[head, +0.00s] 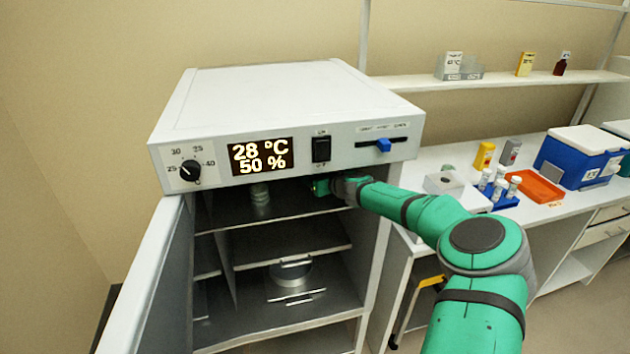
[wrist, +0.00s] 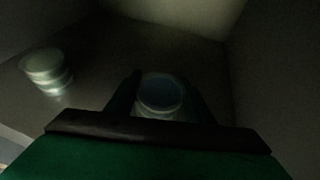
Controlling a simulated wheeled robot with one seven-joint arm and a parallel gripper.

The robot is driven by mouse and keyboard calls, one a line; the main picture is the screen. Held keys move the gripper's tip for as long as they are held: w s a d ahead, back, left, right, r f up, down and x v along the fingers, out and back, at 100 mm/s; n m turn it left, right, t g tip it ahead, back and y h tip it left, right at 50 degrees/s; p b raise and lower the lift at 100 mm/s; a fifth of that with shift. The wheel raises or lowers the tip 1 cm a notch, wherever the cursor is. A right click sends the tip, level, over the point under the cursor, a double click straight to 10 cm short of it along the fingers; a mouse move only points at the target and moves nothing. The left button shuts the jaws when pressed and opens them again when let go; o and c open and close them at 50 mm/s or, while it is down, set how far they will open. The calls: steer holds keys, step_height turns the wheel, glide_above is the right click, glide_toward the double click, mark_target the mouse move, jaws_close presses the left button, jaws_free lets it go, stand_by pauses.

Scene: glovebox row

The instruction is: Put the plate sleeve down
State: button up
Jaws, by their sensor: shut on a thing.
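In the wrist view, a round, pale thing with a flat top, probably the plate sleeve (wrist: 160,92), stands between the two dark fingers of my gripper (wrist: 160,80). The gripper is shut on it. In the head view, my gripper (head: 322,187) reaches into the upper compartment of the open incubator (head: 290,90), and the held thing cannot be made out there. The wrist view is dark, and I cannot tell whether the sleeve touches the shelf (wrist: 110,65) below it.
Another pale round stack (wrist: 47,70) stands on the shelf to the left; it also shows in the head view (head: 260,198). A round metal pan (head: 290,273) sits lower down. The open door (head: 145,280) is at left. Shelf room lies between the stacks.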

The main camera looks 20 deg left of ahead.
steer(key=shift+w+a+f, duration=0.2)
steer(key=shift+f, duration=0.5)
steer(key=shift+f, duration=0.2)
steer(key=o, duration=1.2)
steer(key=shift+c, duration=0.2)
steer(key=shift+r, duration=0.15)
steer(key=shift+s+d+r, duration=0.1)
steer(key=shift+d, duration=0.1)
steer(key=v, duration=0.5)
steer(key=s+d, duration=0.8)
steer(key=shift+d, duration=0.25)
